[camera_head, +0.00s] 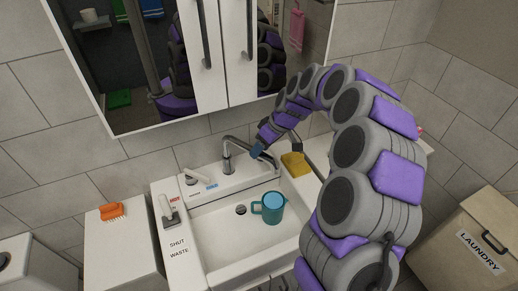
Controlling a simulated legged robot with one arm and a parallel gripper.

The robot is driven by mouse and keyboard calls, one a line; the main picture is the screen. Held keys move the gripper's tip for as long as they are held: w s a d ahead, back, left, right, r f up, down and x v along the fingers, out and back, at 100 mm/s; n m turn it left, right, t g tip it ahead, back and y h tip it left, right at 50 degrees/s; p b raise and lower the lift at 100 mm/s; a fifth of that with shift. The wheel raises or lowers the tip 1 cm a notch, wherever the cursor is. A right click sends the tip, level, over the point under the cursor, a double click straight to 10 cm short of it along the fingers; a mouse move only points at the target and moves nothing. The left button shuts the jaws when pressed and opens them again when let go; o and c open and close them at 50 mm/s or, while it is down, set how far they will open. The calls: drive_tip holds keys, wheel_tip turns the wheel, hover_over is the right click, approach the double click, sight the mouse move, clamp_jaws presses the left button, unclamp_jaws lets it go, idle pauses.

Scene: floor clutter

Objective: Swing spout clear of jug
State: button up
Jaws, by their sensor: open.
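A teal jug (271,210) with a handle on its left stands upright in the white sink basin (215,240). The chrome tap's spout (238,142) rises from the back ledge of the sink and arches to the right, its end toward the space behind and above the jug. My arm comes in from the right and curves down to the spout. My gripper (257,151) is at the spout's outer end, small in view, open. I cannot tell whether its fingers touch or straddle the spout.
A tap lever (200,180) sits on the ledge left of the spout. A yellow sponge (295,164) lies right of the basin. An upright lever (168,208) stands on the left rim. An orange brush (111,210) is farther left. A mirrored cabinet (205,50) hangs above.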

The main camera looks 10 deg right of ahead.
drive_tip(key=shift+d+f, duration=0.1)
drive_tip(key=shift+d, duration=0.1)
drive_tip(key=shift+a, duration=0.8)
drive_tip(key=shift+c, duration=0.4)
drive_tip(key=shift+a, duration=0.5)
drive_tip(key=c, duration=0.3)
drive_tip(key=shift+c, duration=0.7)
drive_tip(key=shift+d, duration=0.85)
drive_tip(key=c, duration=0.5)
drive_tip(key=shift+a, duration=0.1)
clamp_jaws()
